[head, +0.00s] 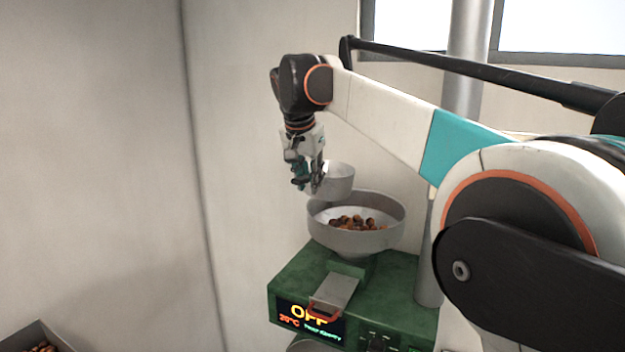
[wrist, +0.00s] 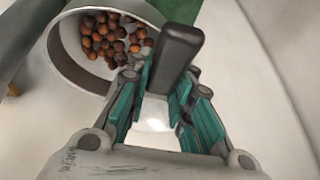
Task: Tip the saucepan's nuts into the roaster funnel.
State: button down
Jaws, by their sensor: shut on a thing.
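My gripper (head: 303,182) is shut on the dark handle (wrist: 174,58) of the small pale saucepan (head: 340,183), which hangs above the back-left rim of the funnel. The pan's inside is hidden from the head view, so I cannot tell if nuts remain in it. In the wrist view a pale part of the saucepan (wrist: 153,115) shows between the teal fingers. The wide grey roaster funnel (head: 343,241) holds a heap of brown nuts (head: 357,223). The funnel (wrist: 72,62) and its nuts (wrist: 112,38) also show at the upper left of the wrist view.
The green roaster (head: 400,275) stands under the funnel, with a lit display (head: 308,318) reading OFF and a chute with a red handle (head: 325,311) in front. A grey pole rises behind it at the right. A bin of nuts (head: 40,330) shows at the lower left.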

jog(key=shift+r+h, duration=0.2)
jog(key=shift+h, duration=0.2)
jog(key=shift+r, duration=1.35)
